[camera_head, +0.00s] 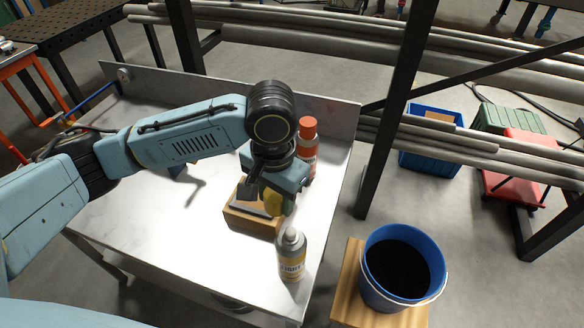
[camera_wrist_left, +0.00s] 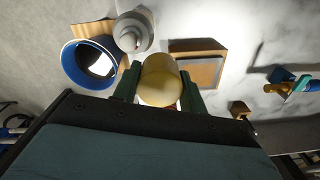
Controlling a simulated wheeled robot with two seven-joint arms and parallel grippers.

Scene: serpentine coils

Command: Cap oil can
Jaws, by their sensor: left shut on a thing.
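A grey-white can (camera_head: 292,255) with a yellow-banded label and a small top stands upright at the front right of the table. It also shows from above in the left wrist view (camera_wrist_left: 131,32), close to my fingers. My left gripper (camera_head: 274,200) is shut on a yellow rounded cap (camera_wrist_left: 161,80), which sits between its green fingers. In the head view the cap is partly hidden by the gripper, above and behind the can and apart from it. I cannot see my right gripper.
A wooden block (camera_head: 250,220) with a grey top lies beside the can. An orange-topped bottle (camera_head: 308,140) stands behind my gripper. A blue bucket (camera_head: 367,285) stands on a wooden stand to the right. The left of the white table (camera_head: 130,225) is mostly clear.

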